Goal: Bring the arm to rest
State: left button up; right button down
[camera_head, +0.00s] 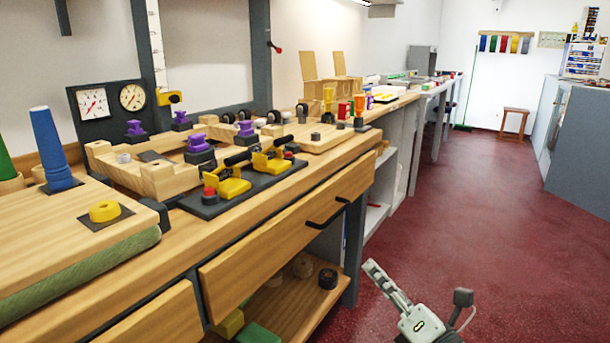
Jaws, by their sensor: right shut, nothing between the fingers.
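My right gripper (373,268) shows at the bottom, right of centre, with its pale grey fingers pointing up and to the left. It is shut and holds nothing. It hangs over the red floor (480,215), to the right of the wooden workbench (290,215) and apart from it. Part of my right arm shows below it, cut off by the bottom edge of the picture. My left gripper and left arm are not in view.
The bench front has a wooden drawer (285,245) with a black handle (328,216) and an open lower shelf (300,310). Yellow clamps (228,185) stand on top. The floor to the right is clear up to a grey counter (585,145) and a stool (514,121).

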jog(key=s+d+f+m+g+h, duration=0.2)
jog(key=d+f+m+h, duration=0.3)
jog(key=d+f+m, duration=0.3)
jog(key=s+d+f+m+g+h, duration=0.2)
jog(key=d+f+m+h, duration=0.4)
jog(key=m, duration=0.4)
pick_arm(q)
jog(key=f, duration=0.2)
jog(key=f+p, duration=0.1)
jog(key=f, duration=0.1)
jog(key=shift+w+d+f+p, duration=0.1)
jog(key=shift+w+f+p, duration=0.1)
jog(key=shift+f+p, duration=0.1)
pick_arm(e)
jog(key=s+f+m+g+y, duration=0.1)
jog(key=s+f+m+g, duration=0.9)
jog(key=s+f, duration=0.8)
jog(key=s+m, duration=0.2)
jog(key=s, duration=0.1)
jog(key=shift+s+a+f+g, duration=0.2)
jog(key=shift+s+a+g, duration=0.1)
jog(key=shift+g, duration=0.1)
